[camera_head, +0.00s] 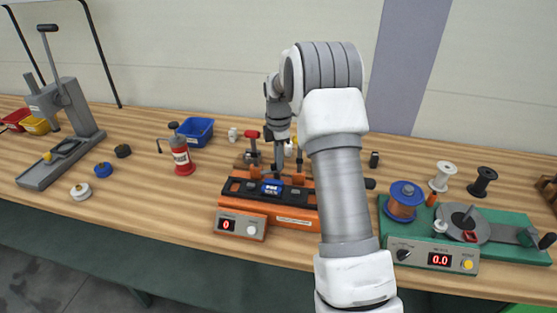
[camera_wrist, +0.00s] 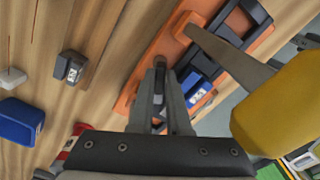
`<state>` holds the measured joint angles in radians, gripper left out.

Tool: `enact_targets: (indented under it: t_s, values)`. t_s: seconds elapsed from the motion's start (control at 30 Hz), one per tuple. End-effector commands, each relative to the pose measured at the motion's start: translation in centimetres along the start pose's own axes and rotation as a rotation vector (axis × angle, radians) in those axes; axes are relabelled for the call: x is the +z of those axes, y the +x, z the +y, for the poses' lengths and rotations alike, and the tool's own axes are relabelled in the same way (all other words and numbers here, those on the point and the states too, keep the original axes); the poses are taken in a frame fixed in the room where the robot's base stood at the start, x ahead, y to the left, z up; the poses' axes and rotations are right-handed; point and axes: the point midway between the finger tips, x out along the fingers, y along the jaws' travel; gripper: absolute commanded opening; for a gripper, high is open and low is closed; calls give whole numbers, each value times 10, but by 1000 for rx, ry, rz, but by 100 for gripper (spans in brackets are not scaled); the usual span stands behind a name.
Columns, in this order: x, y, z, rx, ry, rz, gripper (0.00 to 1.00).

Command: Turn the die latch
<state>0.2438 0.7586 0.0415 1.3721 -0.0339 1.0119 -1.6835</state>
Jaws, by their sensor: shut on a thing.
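The orange machine (camera_head: 291,223) stands on the bench in the middle of the head view, with a black bed on top. A blue die block (camera_head: 271,188) sits in the bed; it also shows in the wrist view (camera_wrist: 195,88). My gripper (camera_head: 278,170) reaches down from above, just behind the blue block. In the wrist view my gripper (camera_wrist: 160,72) has its fingers close together on a small dark piece, the die latch (camera_wrist: 159,85), beside the blue block. The latch is mostly hidden by the fingers, so its angle is hard to tell.
A grey lever with a yellow grip (camera_wrist: 285,95) is close on the right in the wrist view. A red bottle (camera_head: 181,158) and blue bin (camera_head: 195,130) stand left of the machine. A green winding machine (camera_head: 490,248) stands right. The bench between bottle and machine is clear.

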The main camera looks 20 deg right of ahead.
Motion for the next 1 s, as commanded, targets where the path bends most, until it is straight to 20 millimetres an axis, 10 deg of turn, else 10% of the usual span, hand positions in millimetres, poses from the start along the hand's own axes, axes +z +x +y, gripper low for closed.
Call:
enact_targets:
  t_s: [1.0]
  values:
    - [-1, -1, -1, 2, 486, 1, 0]
